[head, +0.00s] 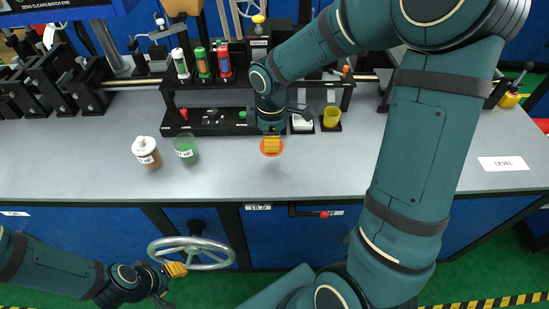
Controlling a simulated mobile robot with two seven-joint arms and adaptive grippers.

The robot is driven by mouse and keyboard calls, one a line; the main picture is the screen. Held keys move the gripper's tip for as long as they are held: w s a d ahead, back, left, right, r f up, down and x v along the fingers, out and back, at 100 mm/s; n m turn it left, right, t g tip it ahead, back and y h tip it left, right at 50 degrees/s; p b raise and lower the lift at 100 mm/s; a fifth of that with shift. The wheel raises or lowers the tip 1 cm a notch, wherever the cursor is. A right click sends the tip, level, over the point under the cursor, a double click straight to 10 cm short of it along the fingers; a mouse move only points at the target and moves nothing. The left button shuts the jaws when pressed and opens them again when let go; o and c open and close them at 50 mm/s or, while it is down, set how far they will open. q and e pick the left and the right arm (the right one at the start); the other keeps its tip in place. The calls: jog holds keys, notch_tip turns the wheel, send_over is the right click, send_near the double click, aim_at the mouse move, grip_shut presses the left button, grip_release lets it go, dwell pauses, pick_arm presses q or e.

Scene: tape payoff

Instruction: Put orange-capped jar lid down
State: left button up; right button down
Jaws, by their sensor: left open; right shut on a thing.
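An orange-red round lid (265,151) shows at the fingertips of my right gripper (271,143), over the middle of the bench. The gripper points down and is shut on the lid, and its fingers cover most of it. I cannot tell whether the lid touches the bench top. A green jar (186,150) with a white label stands to the left, with no lid seen on it. A white-capped jar (146,153) with brown contents stands further left. My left gripper (177,269) is open and low in front of the bench, by the handwheel.
A dark rack (205,123) with several bottles stands behind the jars. A metal handwheel (192,252) is at the bench front. The grey bench top (80,170) is clear in front; a LEVEL label (503,163) lies at right.

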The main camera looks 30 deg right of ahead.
aim_at(272, 162)
jog(key=shift+f+b, duration=0.7)
jog(key=shift+f, duration=2.05)
jog(key=shift+f, duration=0.1)
jog(key=c, duration=1)
grip_release()
notch_tip(272, 162, up, 12)
jog(key=p, duration=0.3)
jog(key=shift+s, duration=0.1)
